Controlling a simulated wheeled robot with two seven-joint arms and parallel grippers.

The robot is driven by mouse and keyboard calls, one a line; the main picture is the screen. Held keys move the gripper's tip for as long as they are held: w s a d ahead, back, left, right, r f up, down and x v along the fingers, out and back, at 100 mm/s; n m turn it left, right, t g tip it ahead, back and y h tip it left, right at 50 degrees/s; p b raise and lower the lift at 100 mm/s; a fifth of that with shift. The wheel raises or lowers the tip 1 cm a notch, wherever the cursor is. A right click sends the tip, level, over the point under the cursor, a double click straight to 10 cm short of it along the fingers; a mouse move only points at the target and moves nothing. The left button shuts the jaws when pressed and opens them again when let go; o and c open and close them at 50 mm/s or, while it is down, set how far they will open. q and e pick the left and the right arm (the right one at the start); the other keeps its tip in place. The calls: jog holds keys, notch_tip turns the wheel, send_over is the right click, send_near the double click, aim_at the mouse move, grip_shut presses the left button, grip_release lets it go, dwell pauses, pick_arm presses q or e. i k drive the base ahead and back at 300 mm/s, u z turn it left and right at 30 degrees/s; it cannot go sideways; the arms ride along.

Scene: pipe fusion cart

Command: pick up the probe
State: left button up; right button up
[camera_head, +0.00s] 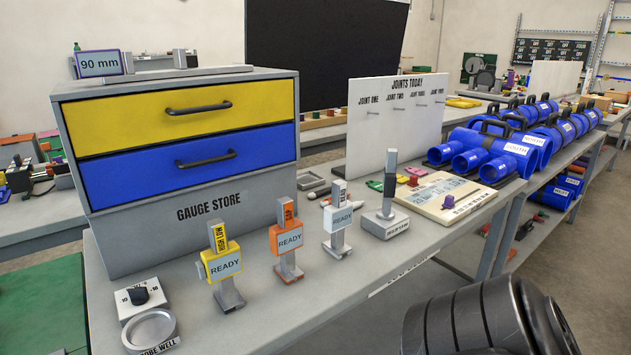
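No object in view is clearly labelled as the probe. A round grey dish marked PROBE WELL (151,330) sits at the front left of the bench and looks empty. Three upright tools with READY tags stand in a row: a yellow one (223,265), an orange one (289,241) and a white one (339,219). To their right a grey upright piece (388,185) stands on a grey block with a label too small to read. I cannot tell which of these is the probe. No gripper fingers show in this view.
A gauge store cabinet (200,207) with shut yellow and blue drawers stands behind. A small black-knobbed box (142,300) is beside the well. The bench front is mostly clear.

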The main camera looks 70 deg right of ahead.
aim_at(389, 181)
jog(key=z, duration=2.55)
